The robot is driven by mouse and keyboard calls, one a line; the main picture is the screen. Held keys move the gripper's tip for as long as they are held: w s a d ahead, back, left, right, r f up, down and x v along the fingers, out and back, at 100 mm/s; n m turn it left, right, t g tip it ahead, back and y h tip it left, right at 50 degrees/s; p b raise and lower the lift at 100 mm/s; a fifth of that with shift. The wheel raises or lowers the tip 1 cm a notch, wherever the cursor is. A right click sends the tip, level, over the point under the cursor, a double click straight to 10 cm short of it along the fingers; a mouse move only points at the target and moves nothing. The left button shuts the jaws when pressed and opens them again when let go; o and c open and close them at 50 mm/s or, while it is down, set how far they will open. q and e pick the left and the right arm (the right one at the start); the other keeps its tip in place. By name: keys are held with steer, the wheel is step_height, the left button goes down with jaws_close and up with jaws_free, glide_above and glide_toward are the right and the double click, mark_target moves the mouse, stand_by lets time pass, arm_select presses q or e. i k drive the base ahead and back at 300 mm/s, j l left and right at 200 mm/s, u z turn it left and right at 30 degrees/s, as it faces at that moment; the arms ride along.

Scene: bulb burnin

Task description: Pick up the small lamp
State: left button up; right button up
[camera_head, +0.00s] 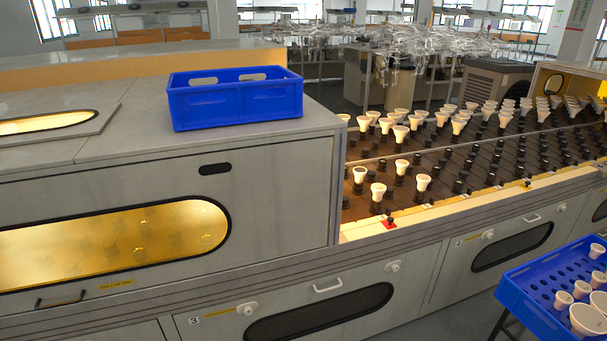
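Many small white lamps stand upright in black sockets on the dark conveyor bed, wide end up. Three near ones are a lamp (359,175) at the left, a lamp (378,192) closest to the front edge, and a lamp (422,183) to its right. More lamps stand behind them in rows. Other white lamps lie or stand in the blue crate at the lower right, a small one (563,299) and a larger one (588,320) among them. I cannot tell which one is the small lamp. Neither of my grippers is in view.
An empty-looking blue crate (235,112) sits on the grey machine housing (130,165) at the left. The perforated blue crate (528,312) stands lower right, in front of the machine. A pale front rail (470,208) with a red button (390,223) edges the conveyor.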

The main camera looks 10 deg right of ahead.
mark_target(359, 173)
steer(key=i+l+u, duration=0.15)
steer(key=l+u, duration=0.25)
steer(key=i+l+u, duration=0.1)
steer(key=l+u, duration=0.3)
steer(key=i+l+u, duration=0.1)
steer(key=l+u, duration=0.3)
steer(key=j, duration=0.1)
